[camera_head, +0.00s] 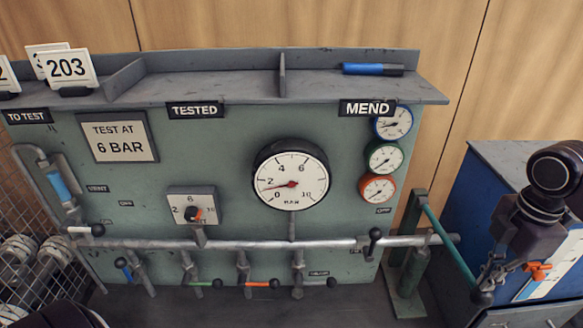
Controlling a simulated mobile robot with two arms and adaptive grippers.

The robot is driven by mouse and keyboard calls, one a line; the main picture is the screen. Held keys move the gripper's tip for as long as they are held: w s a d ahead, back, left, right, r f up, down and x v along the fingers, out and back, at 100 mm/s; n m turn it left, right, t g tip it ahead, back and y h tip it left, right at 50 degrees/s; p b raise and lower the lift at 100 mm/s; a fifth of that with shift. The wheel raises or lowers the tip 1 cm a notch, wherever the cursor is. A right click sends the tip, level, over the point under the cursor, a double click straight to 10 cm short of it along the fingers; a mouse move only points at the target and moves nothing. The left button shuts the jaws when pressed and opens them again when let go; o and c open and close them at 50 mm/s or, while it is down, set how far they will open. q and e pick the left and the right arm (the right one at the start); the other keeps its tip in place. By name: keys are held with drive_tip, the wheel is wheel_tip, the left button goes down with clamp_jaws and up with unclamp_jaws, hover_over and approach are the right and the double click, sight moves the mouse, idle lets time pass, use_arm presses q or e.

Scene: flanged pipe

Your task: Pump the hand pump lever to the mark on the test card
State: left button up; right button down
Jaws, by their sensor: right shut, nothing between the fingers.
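The test card (120,137) on the panel's left reads "TEST AT 6 BAR". The large round gauge (290,175) has its needle pointing left, between 0 and 2. The hand pump (412,265) is a green upright at the pipe's right end. Its green lever (447,240) slopes down to the right to a dark knob (482,297). My right gripper (489,281) is shut and empty at the lever's lower end, close by the knob. I cannot tell whether it touches. My left gripper is not clearly seen.
A horizontal pipe (330,244) with several small valve levers crosses the panel. Three small gauges (385,157) hang at right. The shelf (220,86) holds number cards (69,67) and a blue cylinder (372,69). A blue cabinet (470,205) stands behind my right arm.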

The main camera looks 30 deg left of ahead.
use_arm(q)
wheel_tip(320, 180, up, 4)
drive_tip(key=p, duration=0.3)
use_arm(e)
wheel_tip(320, 180, up, 7)
drive_tip(key=shift+r, duration=0.15)
use_arm(q)
drive_tip(key=shift+f, duration=0.15)
idle(0.4)
drive_tip(key=shift+f+b, duration=6.75)
drive_tip(key=shift+f, duration=0.05)
use_arm(e)
drive_tip(key=shift+f, duration=9.7)
use_arm(q)
wheel_tip(320, 180, up, 11)
drive_tip(key=p, duration=1.1)
use_arm(e)
wheel_tip(320, 180, up, 19)
drive_tip(key=shift+r, duration=0.2)
use_arm(q)
drive_tip(key=shift+f, duration=0.1)
use_arm(e)
drive_tip(key=shift+f, duration=0.15)
